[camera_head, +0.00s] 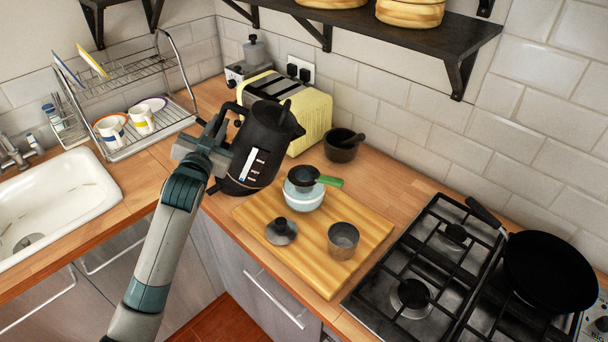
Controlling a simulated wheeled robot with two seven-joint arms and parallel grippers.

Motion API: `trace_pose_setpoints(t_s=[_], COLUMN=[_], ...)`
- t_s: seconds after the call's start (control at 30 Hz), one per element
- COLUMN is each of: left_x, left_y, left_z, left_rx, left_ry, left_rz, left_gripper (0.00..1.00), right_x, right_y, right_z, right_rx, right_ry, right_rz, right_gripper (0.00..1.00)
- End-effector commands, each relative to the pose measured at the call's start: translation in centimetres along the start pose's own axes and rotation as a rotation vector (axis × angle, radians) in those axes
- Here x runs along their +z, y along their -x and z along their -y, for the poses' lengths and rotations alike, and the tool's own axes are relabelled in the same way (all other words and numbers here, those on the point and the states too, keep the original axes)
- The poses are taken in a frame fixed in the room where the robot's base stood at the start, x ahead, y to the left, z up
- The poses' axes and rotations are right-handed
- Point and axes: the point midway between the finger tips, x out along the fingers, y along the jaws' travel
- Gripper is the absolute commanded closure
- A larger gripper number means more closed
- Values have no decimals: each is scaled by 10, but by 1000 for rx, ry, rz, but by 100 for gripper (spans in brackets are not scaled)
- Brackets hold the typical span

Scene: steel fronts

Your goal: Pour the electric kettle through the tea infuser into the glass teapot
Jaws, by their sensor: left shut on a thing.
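The black electric kettle (262,145) is near the back of the counter, in front of the yellow toaster, and looks tilted slightly to the right. My left gripper (212,143) is shut on its handle at the left side. I cannot tell whether its base touches the counter. The pale glass teapot (304,200) stands on the wooden board, right of and below the kettle in the picture. The tea infuser (304,177), dark with a green handle pointing right, rests on the teapot's top. A dark knobbed lid (281,232) lies on the board. My right gripper is out of view.
A metal cup (343,241) stands on the cutting board (312,268). A dark mortar (341,150) stands behind it. The yellow toaster (318,112) is close behind the kettle. The gas hob (425,270) with a black pan (550,270) is right; the sink (65,200) is left.

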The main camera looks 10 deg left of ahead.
Motion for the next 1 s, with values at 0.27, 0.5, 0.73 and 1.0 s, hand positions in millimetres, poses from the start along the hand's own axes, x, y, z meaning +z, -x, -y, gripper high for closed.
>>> trace_pose_setpoints(t_s=[0.27,0.5,0.73,1.0], left_x=[-11,-6,-15,-29], left_y=[-2,-2,-2,-2], left_z=[4,2,6,12], left_rx=[-2,-2,-2,-2], left_ry=[313,320,318,317], left_rz=[-7,-7,-8,-9], left_gripper=[100,100,100,100], right_x=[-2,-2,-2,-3], right_y=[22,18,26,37], right_z=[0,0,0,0], right_rx=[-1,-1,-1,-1], right_ry=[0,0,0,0], right_rz=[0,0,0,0], right_gripper=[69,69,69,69])
